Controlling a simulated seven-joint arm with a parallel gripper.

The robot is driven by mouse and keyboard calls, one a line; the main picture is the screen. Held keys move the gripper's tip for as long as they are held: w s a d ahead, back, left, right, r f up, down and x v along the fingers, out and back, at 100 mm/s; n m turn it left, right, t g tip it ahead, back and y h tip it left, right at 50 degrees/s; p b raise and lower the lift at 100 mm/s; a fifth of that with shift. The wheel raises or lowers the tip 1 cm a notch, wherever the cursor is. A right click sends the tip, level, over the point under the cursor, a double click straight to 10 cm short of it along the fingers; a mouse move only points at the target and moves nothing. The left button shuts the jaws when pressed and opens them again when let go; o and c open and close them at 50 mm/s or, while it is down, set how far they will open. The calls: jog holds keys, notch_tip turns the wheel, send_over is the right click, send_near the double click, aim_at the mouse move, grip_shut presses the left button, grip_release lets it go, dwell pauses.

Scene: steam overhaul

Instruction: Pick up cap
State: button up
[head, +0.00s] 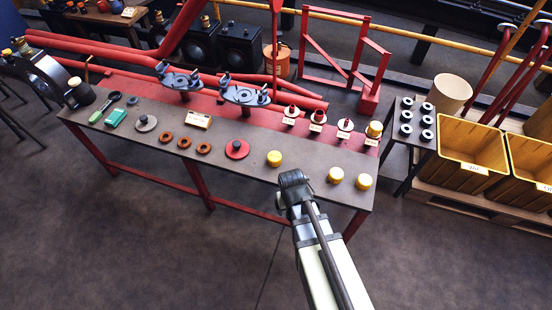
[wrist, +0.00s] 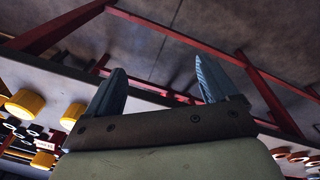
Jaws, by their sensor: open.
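Three yellow caps lie on the grey bench top in the head view: one (head: 274,158) just left of my gripper, two (head: 336,174) (head: 364,181) to its right near the front edge. Another yellow cap (head: 375,129) sits on a pale fitting at the right end. My gripper (head: 291,180) is over the front edge of the bench; its fingertips are hidden there. In the wrist view my gripper (wrist: 160,82) has its two fingers wide apart with nothing between them.
Blue flanged valves (head: 245,94) stand behind. Yellow bins (head: 470,150) are at the right. The floor in front is clear.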

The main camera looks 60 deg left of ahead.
jog(key=s+a+r+y, duration=0.2)
jog(key=s+a+r, duration=0.2)
jog(key=a+r, duration=0.3)
jog(key=m+t+y, duration=0.2)
jog(key=m+y, duration=0.1)
jog(key=m, duration=0.1)
send_near(274, 156)
jog(key=x, duration=0.4)
jog(key=shift+s+a+f, duration=0.1)
jog(key=shift+a+f, duration=0.1)
jog(key=shift+f, duration=0.1)
jog(key=shift+w+x, duration=0.2)
jog(key=shift+x, duration=2.55)
jog(key=shift+d, duration=0.2)
jog(key=shift+c, duration=0.2)
jog(key=c, duration=1.1)
